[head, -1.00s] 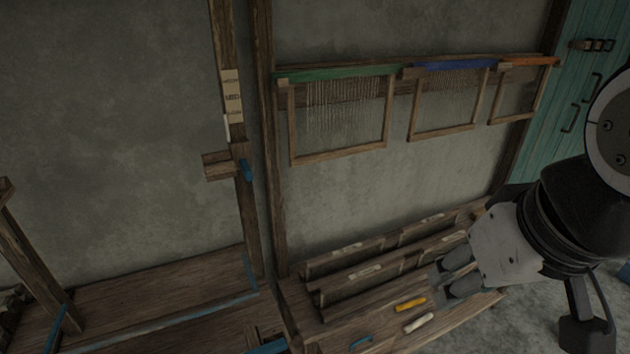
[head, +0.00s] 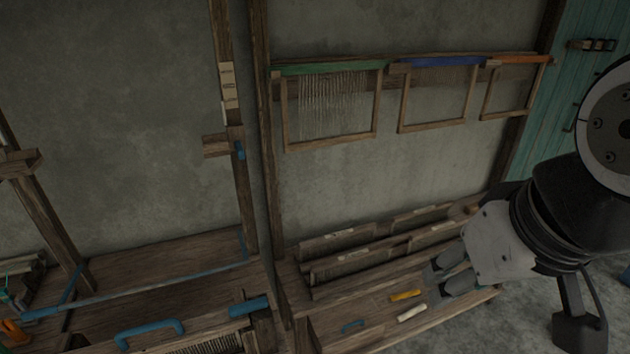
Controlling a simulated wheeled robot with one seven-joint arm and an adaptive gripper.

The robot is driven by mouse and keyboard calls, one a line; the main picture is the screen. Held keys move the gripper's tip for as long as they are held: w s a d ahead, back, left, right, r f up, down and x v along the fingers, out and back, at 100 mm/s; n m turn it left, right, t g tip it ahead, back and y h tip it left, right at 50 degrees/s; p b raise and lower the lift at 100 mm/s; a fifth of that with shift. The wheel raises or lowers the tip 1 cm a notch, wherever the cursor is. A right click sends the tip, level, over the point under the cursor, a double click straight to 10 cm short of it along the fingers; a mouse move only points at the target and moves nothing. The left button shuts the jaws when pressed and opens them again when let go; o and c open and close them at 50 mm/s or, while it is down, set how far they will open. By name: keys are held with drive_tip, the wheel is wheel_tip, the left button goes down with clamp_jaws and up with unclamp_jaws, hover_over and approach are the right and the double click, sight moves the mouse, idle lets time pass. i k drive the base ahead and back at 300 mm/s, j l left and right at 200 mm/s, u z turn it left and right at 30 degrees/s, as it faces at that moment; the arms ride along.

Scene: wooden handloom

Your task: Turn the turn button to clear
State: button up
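No part is plainly marked as the turn button. A short wooden block (head: 215,146) sits crosswise on an upright loom post, with a blue piece (head: 240,150) beside it and a pale lettered strip (head: 227,78) above. A similar wooden block (head: 20,163) is on the left post. I cannot tell which of these, if any, is the turn button. My gripper (head: 434,279) is at the lower right, pointing left over the low bench. Its two grey fingers are apart with nothing seen between them. It is well away from both blocks.
Heddle frames with a green bar (head: 330,68), a blue bar (head: 443,62) and an orange bar hang on the wall. Slotted racks (head: 345,262) stand on the bench, with a yellow piece (head: 405,295) and a white piece (head: 412,313). A blue handle (head: 150,333) is in front.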

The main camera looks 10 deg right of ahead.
sight(249, 306)
drive_tip(key=k+l, duration=0.1)
drive_tip(key=k+u, duration=0.1)
drive_tip(key=u, duration=0.65)
drive_tip(key=k+j+z, duration=0.1)
drive_tip(key=j, duration=0.15)
drive_tip(key=j+z, duration=0.15)
drive_tip(key=i+j, duration=0.1)
drive_tip(key=i, duration=0.3)
